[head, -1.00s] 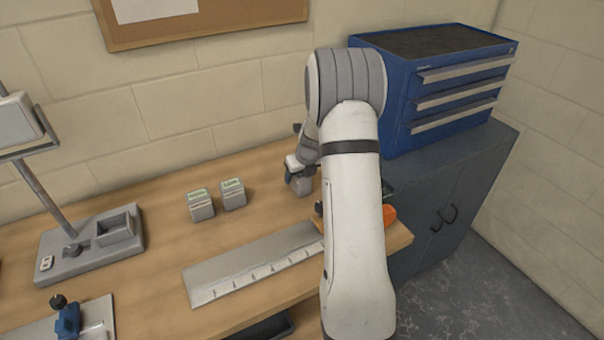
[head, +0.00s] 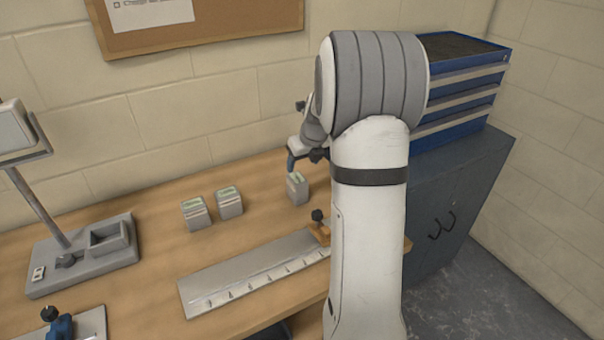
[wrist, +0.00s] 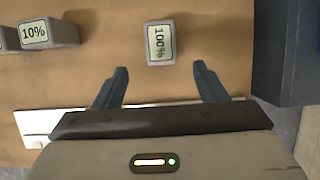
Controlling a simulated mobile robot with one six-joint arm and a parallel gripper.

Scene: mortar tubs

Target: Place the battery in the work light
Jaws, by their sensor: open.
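Several grey batteries with labelled tops stand on the wooden bench. One battery, marked 100% in the wrist view (wrist: 160,43), stands alone at the right; it also shows in the head view (head: 297,189). Two more, the left one (head: 195,214) and its neighbour (head: 229,203), stand side by side; one reads 10% in the wrist view (wrist: 48,32). The work light (head: 82,255) stands at the left, with an open rectangular socket in its base and a lamp head on a pole. My gripper (wrist: 160,82) is open and empty, its fingers apart, with the 100% battery ahead between their lines.
A metal ruled plate (head: 250,273) with a wooden block and dark knob lies along the bench front. A blue clamp (head: 60,325) is at the lower left. A blue drawer unit (head: 465,85) stands on a grey cabinet at the right. The bench between light and batteries is clear.

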